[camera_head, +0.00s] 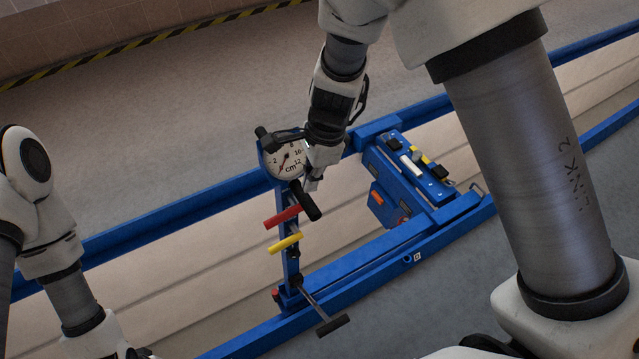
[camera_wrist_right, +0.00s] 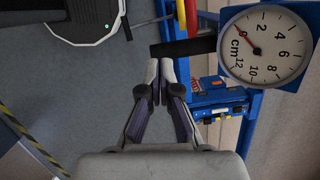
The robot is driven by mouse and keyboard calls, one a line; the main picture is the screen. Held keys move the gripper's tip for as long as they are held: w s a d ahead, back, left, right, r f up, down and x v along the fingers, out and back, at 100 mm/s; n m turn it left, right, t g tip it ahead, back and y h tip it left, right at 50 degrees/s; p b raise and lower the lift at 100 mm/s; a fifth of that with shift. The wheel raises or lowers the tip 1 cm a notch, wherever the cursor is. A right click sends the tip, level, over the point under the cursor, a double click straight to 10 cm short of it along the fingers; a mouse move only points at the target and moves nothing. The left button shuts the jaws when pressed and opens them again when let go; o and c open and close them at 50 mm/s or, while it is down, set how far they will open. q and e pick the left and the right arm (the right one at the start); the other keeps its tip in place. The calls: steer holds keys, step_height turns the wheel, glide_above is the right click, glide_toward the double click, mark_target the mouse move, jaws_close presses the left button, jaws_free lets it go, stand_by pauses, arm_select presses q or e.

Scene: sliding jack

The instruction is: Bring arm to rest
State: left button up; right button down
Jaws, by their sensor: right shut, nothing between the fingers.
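My right gripper (camera_head: 314,181) is shut and empty, close to the gauge and the black handle of the blue sliding jack (camera_head: 362,262). In the right wrist view its fingertips (camera_wrist_right: 160,72) are together, just below the black handle (camera_wrist_right: 185,47) in the picture; I cannot tell whether they touch it. The round white cm gauge (camera_head: 286,160) is beside the gripper, and its needle points near 0 in the wrist view (camera_wrist_right: 265,45). My left arm (camera_head: 72,290) hangs at the left edge, and its gripper lies outside the picture.
Below the black handle are a red handle (camera_head: 283,216) and a yellow handle (camera_head: 286,243). A black-ended lever (camera_head: 332,325) sticks out lower down. A blue box with small levers (camera_head: 415,170) sits right of the gripper. Blue rails (camera_head: 190,213) border the pit. The grey floor behind is clear.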

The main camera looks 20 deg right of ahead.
steer(key=shift+s+d+f, duration=0.1)
steer(key=shift+s+f, duration=0.05)
steer(key=shift+f, duration=0.2)
steer(key=s+d+f+n+g+h+b, duration=0.1)
steer(key=s+d+f+n+g+b, duration=0.4)
steer(key=s+f, duration=0.85)
steer(key=s+d+f+n+h+b, duration=0.1)
steer(key=s+d+f+n+h, duration=0.15)
steer(key=s+d+f, duration=0.85)
arm_select(q)
step_height(320, 180, down, 5)
steer(key=shift+d+f+p, duration=0.1)
steer(key=shift+p, duration=0.25)
arm_select(e)
steer(key=a+n+t, duration=0.1)
steer(key=n, duration=0.2)
steer(key=w+a+f+n+t, duration=0.1)
steer(key=n+t, duration=0.1)
steer(key=n, duration=0.1)
steer(key=a+f+n+t+y, duration=0.1)
steer(key=a+n+t, duration=0.1)
steer(key=n, duration=0.1)
steer(key=shift+w+f+n, duration=0.2)
steer(key=shift+w+n, duration=0.05)
steer(key=shift+w, duration=0.15)
steer(key=shift+d, duration=0.1)
